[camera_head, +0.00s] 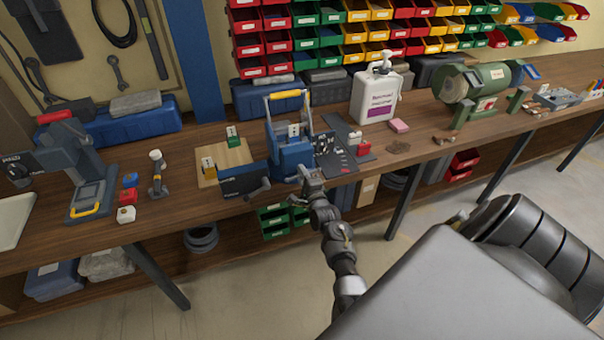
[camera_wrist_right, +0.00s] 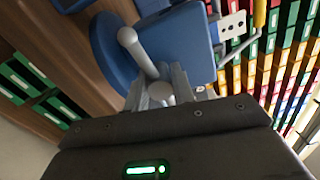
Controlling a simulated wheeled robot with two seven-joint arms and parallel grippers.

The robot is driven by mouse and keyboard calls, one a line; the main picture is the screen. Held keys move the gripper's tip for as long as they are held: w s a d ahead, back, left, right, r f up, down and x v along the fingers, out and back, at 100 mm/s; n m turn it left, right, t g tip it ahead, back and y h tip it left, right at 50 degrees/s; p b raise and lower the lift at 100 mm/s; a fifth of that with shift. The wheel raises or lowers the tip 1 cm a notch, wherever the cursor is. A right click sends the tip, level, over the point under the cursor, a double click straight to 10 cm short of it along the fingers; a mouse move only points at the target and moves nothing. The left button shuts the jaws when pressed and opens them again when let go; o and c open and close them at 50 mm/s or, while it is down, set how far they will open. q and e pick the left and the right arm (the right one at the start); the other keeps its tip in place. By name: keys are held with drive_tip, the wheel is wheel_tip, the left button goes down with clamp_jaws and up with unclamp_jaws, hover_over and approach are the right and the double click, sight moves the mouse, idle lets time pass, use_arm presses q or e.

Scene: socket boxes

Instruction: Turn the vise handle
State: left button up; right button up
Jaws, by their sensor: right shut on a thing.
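A blue vise (camera_head: 291,155) stands at the front edge of the wooden bench, near the middle of the head view. Its blue body (camera_wrist_right: 182,45) also fills the upper middle of the right wrist view. The vise handle (camera_wrist_right: 138,52) is a grey bar with a rounded end. It passes between the grey fingers of my right gripper (camera_wrist_right: 160,84), which is shut on it. In the head view my right gripper (camera_head: 311,178) is at the front of the vise, and its fingers largely hide the handle there. My left gripper is not in view.
A wooden board (camera_head: 226,153) lies left of the vise. A dark panel (camera_head: 340,163) with small parts lies to its right. A white pump bottle (camera_head: 374,97) and a green grinder (camera_head: 481,82) stand farther right. Coloured bins (camera_head: 320,30) line the wall.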

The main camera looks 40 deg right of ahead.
drive_tip(key=shift+s+f+m, duration=0.2)
drive_tip(key=shift+f+m, duration=0.15)
drive_tip(key=shift+m, duration=0.15)
idle(0.3)
drive_tip(key=o, duration=0.9)
drive_tip(key=shift+c, duration=0.2)
drive_tip(key=shift+o, duration=0.6)
drive_tip(key=shift+r, duration=0.25)
drive_tip(key=p+v, duration=0.6)
drive_tip(key=v, duration=0.4)
drive_tip(key=shift+s, duration=0.35)
drive_tip(key=shift+a, duration=0.15)
